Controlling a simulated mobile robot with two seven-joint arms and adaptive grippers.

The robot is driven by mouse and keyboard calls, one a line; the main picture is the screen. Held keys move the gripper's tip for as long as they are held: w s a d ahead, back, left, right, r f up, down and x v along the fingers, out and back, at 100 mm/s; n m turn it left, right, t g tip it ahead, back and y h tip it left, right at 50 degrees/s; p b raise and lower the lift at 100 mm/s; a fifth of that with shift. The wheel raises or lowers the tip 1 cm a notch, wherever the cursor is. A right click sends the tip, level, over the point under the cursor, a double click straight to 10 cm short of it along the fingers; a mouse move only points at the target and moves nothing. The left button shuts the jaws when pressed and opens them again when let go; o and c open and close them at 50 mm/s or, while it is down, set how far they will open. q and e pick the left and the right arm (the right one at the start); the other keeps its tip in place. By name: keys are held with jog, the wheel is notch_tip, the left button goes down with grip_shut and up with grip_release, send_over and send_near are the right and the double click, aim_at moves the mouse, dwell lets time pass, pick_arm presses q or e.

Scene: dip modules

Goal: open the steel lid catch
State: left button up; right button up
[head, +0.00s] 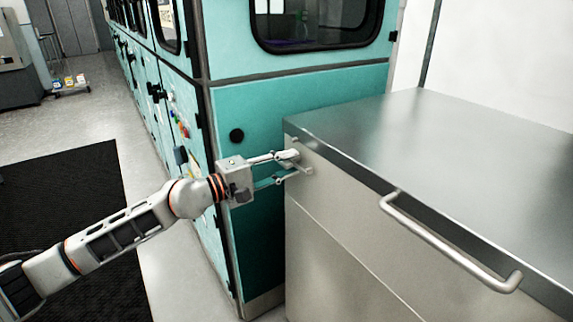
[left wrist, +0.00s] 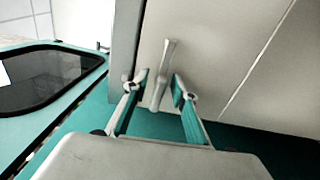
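The steel lid catch (left wrist: 168,58) is a small bar-like lever on the pale steel front of a chest (head: 345,215). In the head view the catch is near the chest's top left corner and largely hidden behind my fingers. My left gripper (head: 288,166) reaches it from the left. In the left wrist view the left gripper (left wrist: 159,84) is open, with one finger on each side of the catch's lower part. Gaps show between the fingers and the catch, so it is not gripped. The chest's lid (head: 450,145) lies flat and closed. My right gripper is not in view.
A bar handle (head: 450,243) juts from the chest's front edge, right of the catch. A teal cabinet (head: 290,105) with a dark window stands close behind and left of the chest. A black mat (head: 70,220) lies on open floor at left.

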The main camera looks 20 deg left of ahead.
pick_arm(q)
jog(key=shift+s+a, duration=0.35)
jog(key=shift+s, duration=0.05)
jog(key=v, duration=1.1)
dwell(0.3)
